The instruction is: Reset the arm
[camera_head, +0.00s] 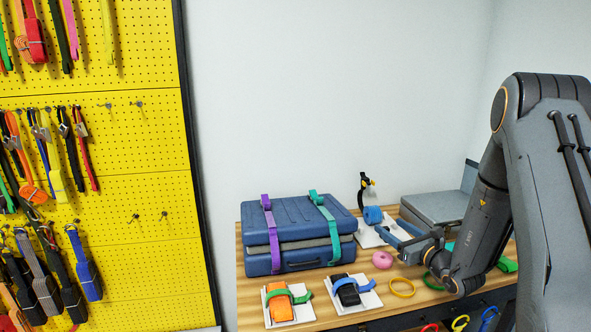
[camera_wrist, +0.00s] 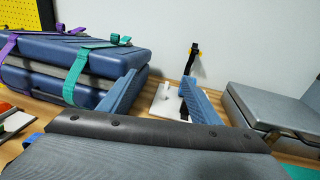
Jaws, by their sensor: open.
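My gripper (camera_head: 388,231) is open, with nothing between its two blue fingers. It hangs above the wooden table, in front of a white plate with a black upright strap. In the wrist view my gripper (camera_wrist: 162,88) has its fingers apart, the left one overlapping the blue case in the picture and the right one overlapping the white plate (camera_wrist: 163,103). My arm comes in from the right in the head view and is bent downward.
A blue case (camera_head: 290,258) with purple and green straps lies left of my gripper. A grey case (camera_head: 432,210) stands behind. Orange (camera_head: 281,306) and black (camera_head: 347,292) strap bundles lie on white plates in front. A yellow pegboard (camera_head: 130,60) with hanging straps is at left.

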